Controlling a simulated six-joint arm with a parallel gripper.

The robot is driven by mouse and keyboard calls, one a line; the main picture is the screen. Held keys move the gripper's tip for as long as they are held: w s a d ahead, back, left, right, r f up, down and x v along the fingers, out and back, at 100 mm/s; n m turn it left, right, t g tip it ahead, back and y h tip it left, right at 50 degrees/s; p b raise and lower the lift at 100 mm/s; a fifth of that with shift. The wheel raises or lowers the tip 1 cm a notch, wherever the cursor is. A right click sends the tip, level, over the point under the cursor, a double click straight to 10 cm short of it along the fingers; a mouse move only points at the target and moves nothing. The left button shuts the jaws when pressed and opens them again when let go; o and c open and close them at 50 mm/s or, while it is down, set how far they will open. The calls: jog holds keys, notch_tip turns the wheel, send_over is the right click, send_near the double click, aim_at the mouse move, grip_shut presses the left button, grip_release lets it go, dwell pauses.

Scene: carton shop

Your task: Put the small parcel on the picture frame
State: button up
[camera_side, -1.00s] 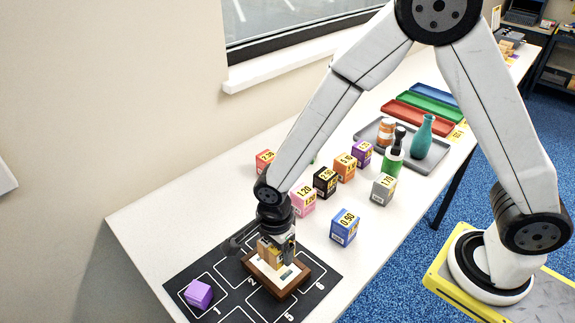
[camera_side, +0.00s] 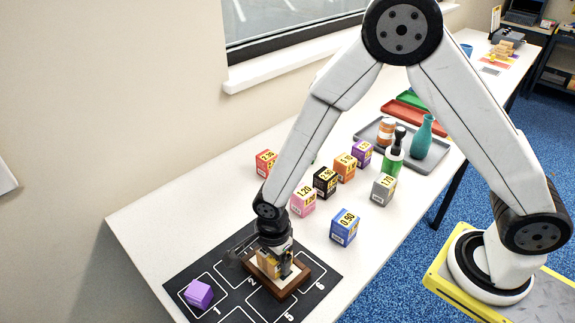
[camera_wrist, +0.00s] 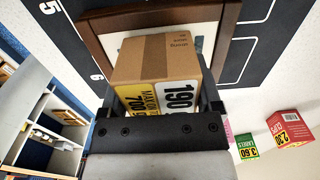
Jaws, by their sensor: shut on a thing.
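The small parcel (camera_side: 268,264) is a brown cardboard box; the wrist view shows its taped top and its yellow and white labels (camera_wrist: 158,62). My gripper (camera_side: 275,266) is shut on it, with a finger on either side in the wrist view (camera_wrist: 160,88). The picture frame (camera_side: 287,292) has a brown wooden border and a pale inside, and lies flat on the dark numbered mat. Its border also shows behind the parcel in the wrist view (camera_wrist: 96,40). The parcel is over the pale inside, very low; I cannot tell whether it touches.
A purple box (camera_side: 198,294) sits on cell 1 of the dark mat (camera_side: 236,300). Several priced boxes stand behind, the blue one (camera_side: 344,228) and pink one (camera_side: 303,201) nearest. A grey tray (camera_side: 436,158) holds bottles farther back. The table's front edge is bare.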

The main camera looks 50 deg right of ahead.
jog(key=o, duration=1.2)
jog(key=shift+f, duration=0.1)
jog(key=shift+r, duration=6.2)
jog(key=shift+d+r+n, duration=0.1)
jog(key=shift+d+n, duration=0.5)
jog(key=shift+d, duration=0.2)
jog(key=shift+s+d+r+n+t, duration=0.2)
jog(key=shift+s+d+n+t, duration=0.55)
jog(key=shift+d+n, duration=1.95)
jog(key=shift+s+d+r+n+t, duration=0.15)
jog(key=shift+s+d+n, duration=1.05)
jog(key=shift+d+n, duration=1.5)
jog(key=shift+s+d+r+n+t, duration=0.35)
jog(key=shift+s+d+n, duration=0.65)
jog(key=shift+d+n, duration=1.7)
